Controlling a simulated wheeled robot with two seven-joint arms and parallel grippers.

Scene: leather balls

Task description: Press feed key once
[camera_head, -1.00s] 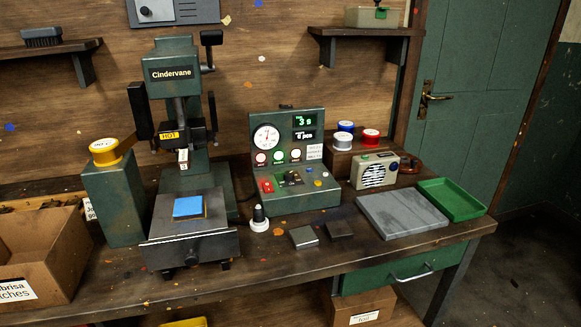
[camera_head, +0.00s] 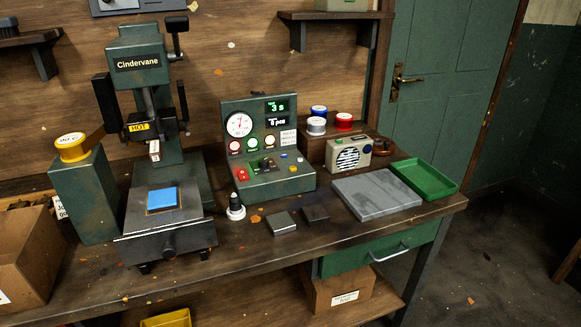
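The green control box (camera_head: 270,188) stands on the bench right of the press. Below are three round lamps or buttons, a red switch (camera_head: 242,174), a black control (camera_head: 267,165), a small blue key (camera_head: 284,156) and a yellowish knob (camera_head: 293,168). The labels are too small to read, so I cannot tell which is the feed key. Neither of my grippers is in view.
The hot press (camera_head: 140,65) marked "Cindervane" has a blue piece (camera_head: 163,198) on its bed. A black-and-white stamp handle (camera_head: 236,207), two small metal blocks, a grey slab (camera_head: 376,197), a green tray (camera_head: 424,180) and a radio (camera_head: 348,154) stand on the bench (camera_head: 270,252).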

